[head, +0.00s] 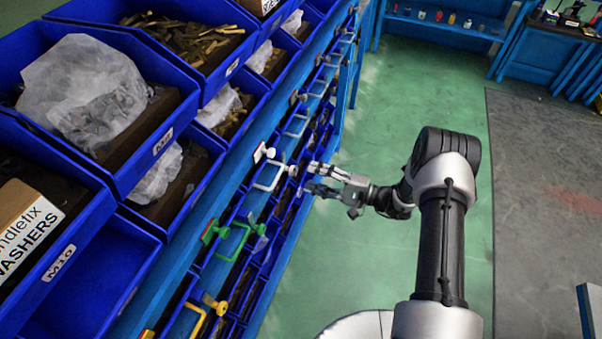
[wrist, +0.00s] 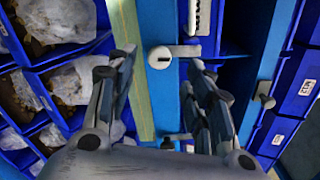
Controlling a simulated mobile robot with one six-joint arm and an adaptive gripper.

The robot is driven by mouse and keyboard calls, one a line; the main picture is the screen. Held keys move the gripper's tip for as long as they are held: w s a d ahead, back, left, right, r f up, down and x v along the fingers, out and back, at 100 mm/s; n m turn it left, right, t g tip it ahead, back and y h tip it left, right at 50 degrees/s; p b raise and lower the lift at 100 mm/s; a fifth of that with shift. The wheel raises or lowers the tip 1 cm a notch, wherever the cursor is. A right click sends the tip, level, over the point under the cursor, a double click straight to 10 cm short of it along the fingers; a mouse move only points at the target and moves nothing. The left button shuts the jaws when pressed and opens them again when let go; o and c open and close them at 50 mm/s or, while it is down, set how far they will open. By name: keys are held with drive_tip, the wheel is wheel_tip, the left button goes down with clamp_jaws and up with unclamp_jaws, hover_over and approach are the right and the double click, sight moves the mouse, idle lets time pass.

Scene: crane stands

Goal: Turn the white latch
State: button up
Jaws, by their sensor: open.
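The white latch (wrist: 162,57) is in the upper middle of the wrist view. It has a round end with a dark slot and a short arm pointing right, close to horizontal in the picture. In the head view the latch (head: 292,169) is small, beside a white handle (head: 268,176) on the blue rack's front. My gripper (head: 311,178) is open and empty, just right of the latch and pointing at the rack. In the wrist view the two fingers of my gripper (wrist: 160,68) appear either side of the latch. I cannot tell whether they touch it.
Green (head: 235,240) and yellow (head: 192,318) handles sit nearer on the same rack. Blue bins (head: 110,180) with bagged parts stand above it at left. Green floor (head: 350,250) is free right of the rack. A blue shelf (head: 450,30) stands at the back.

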drive_tip(key=v, duration=0.5)
drive_tip(key=shift+s+d, duration=0.1)
drive_tip(key=shift+d, duration=0.2)
drive_tip(key=s+a+r+n+g+h, duration=0.2)
drive_tip(key=s+r+g, duration=0.15)
drive_tip(key=r, duration=0.35)
drive_tip(key=s+a+r+n+g+h, duration=0.1)
drive_tip(key=s+r+n+g+h, duration=0.1)
drive_tip(key=s+r, duration=0.35)
drive_tip(key=s+a+r+n+g+h, duration=0.2)
drive_tip(key=s+r, duration=0.1)
drive_tip(key=r, duration=0.5)
drive_tip(key=s+d+r+t+h, duration=0.2)
drive_tip(key=s+d+r+h, duration=0.1)
drive_tip(key=s, duration=0.2)
drive_tip(key=s+d+r+n+t+h, duration=0.1)
drive_tip(key=s+d+r+t+h, duration=0.1)
drive_tip(key=s, duration=0.4)
drive_tip(key=s+d+r+t+h, duration=0.2)
drive_tip(key=s+d+r+h, duration=0.3)
drive_tip(key=s+h, duration=0.1)
drive_tip(key=shift+s+d+n, duration=0.15)
drive_tip(key=shift+s+n, duration=0.05)
drive_tip(key=shift+n, duration=0.1)
drive_tip(key=shift+c, duration=0.3)
